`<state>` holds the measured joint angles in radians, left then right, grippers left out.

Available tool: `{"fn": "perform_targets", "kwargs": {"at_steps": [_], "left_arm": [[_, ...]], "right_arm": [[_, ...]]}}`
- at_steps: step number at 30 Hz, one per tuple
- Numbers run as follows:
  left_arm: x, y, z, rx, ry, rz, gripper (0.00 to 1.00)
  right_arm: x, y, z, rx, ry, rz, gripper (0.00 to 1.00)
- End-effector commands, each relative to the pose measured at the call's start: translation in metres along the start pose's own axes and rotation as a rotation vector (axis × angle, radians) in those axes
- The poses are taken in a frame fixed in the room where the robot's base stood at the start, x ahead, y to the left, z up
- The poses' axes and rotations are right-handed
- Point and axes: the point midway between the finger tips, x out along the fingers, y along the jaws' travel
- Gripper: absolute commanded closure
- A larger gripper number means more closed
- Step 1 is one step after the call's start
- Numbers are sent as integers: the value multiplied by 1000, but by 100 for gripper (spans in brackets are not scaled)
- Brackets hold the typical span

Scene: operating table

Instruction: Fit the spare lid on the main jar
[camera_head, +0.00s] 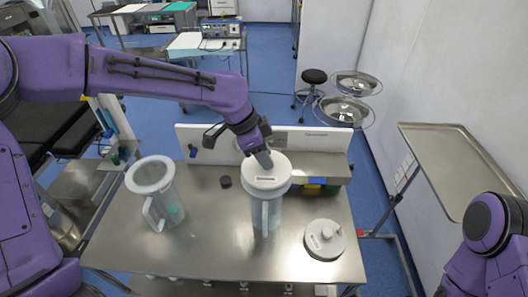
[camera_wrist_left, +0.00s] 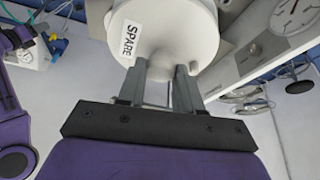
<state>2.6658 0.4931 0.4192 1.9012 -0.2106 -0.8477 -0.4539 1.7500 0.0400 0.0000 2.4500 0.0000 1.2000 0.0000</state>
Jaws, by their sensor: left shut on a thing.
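The spare lid (camera_head: 264,181) is round and white, and its SPARE label shows in the left wrist view (camera_wrist_left: 178,28). My left gripper (camera_head: 264,160) is shut on the lid's grip, as the left wrist view (camera_wrist_left: 158,80) also shows. The lid is over the mouth of a clear jar with a handle (camera_head: 266,212) in the middle of the table; I cannot tell whether it is seated or just above the rim. A second clear jar (camera_head: 155,190) with greenish contents stands at the left. I cannot read which jar is the main one. My right gripper is out of view.
Another white lid with a knob (camera_head: 325,239) lies on the steel table (camera_head: 205,245) at the right. A white panel and shelf (camera_head: 320,168) line the back edge. The front middle is clear.

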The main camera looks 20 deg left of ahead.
Motion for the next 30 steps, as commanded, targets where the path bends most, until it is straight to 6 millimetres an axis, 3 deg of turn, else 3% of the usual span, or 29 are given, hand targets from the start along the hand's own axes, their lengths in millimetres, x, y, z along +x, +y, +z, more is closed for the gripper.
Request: {"fn": "perform_targets", "kwargs": {"at_steps": [30], "left_arm": [[13,0,5,0,1,-1,100]], "right_arm": [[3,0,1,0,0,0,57]]}}
